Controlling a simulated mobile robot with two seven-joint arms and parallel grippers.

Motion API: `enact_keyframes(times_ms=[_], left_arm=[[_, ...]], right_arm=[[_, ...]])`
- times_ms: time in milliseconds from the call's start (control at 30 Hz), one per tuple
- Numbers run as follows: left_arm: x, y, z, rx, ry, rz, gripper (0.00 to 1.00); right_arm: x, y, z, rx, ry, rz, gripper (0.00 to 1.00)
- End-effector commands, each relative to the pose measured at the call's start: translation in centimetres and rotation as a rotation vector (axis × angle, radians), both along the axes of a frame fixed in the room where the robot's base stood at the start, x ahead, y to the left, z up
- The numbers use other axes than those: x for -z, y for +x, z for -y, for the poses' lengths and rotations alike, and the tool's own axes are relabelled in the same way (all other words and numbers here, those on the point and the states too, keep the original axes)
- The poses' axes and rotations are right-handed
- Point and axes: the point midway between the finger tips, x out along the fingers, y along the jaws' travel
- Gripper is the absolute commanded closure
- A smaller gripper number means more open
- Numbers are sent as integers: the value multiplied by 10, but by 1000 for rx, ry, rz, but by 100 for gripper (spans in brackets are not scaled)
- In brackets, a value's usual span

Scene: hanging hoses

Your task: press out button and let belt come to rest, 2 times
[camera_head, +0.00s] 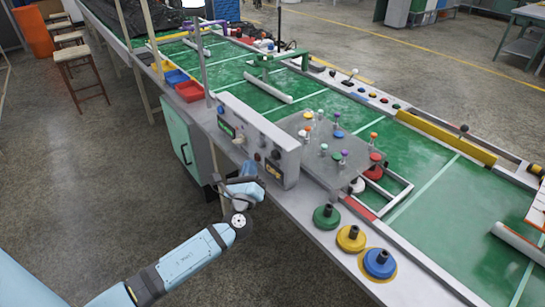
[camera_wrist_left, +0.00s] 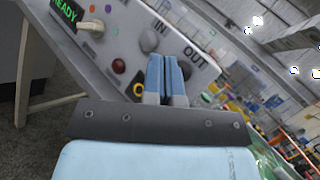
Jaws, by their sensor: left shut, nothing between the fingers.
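The control box (camera_head: 262,138) stands at the near edge of the green belt (camera_head: 340,108). In the left wrist view its tilted panel (camera_wrist_left: 128,22) shows a green READY display (camera_wrist_left: 66,10), a lever switch (camera_wrist_left: 91,26), a red button (camera_wrist_left: 119,66) and the labels IN and OUT (camera_wrist_left: 195,57). A dark button (camera_wrist_left: 149,40) sits by IN. Contact cannot be told. My right gripper is not in view.
A grey plate with colored pegs (camera_head: 335,150) lies beside the box. Green, yellow and blue round knobs (camera_head: 350,238) stand along the near edge. Red, blue and yellow bins (camera_head: 190,91) are farther left. The floor left of the bench is clear near my arm.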

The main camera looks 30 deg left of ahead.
Motion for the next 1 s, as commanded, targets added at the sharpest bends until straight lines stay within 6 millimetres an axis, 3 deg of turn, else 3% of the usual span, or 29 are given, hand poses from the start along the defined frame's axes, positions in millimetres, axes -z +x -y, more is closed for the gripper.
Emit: enact_keyframes(times_ms=[333,1000], left_arm=[[1,34,14,2,-1,0,100],[0,37,16,2,-1,0,100]], right_arm=[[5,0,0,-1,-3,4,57],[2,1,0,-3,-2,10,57]])
